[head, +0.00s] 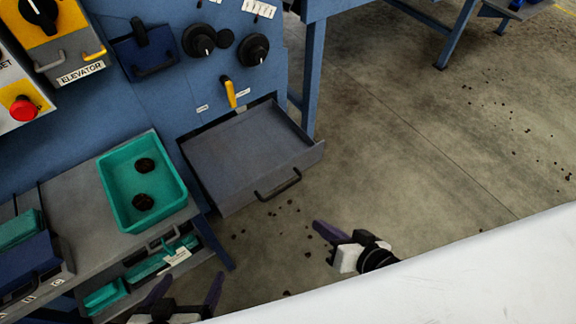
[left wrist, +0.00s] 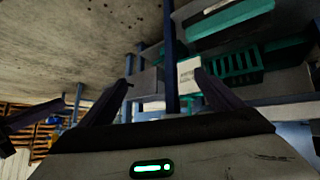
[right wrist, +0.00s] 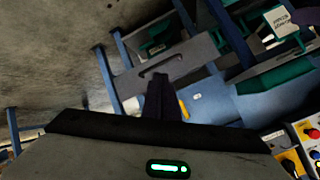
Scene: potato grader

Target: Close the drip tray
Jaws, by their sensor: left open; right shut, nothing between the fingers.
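The drip tray (head: 240,150) is a grey drawer pulled out of the blue machine front. Its black bar handle (head: 278,185) is on its front face. In the right wrist view the tray front (right wrist: 180,62) and its handle (right wrist: 160,66) show beyond my right fingers. My right gripper (head: 322,230) is shut and empty, in front of the tray and to the right of the handle, apart from it. My left gripper (head: 188,290) is open and empty at the bottom left, in front of the side bench; its spread fingers show in the left wrist view (left wrist: 165,85).
A teal bin (head: 140,205) with two dark lumps stands on the grey side bench left of the tray. Teal items (head: 150,262) lie on the shelf below. A yellow lever (head: 229,93) and black knobs are above the tray. Dark crumbs lie on the open floor at right.

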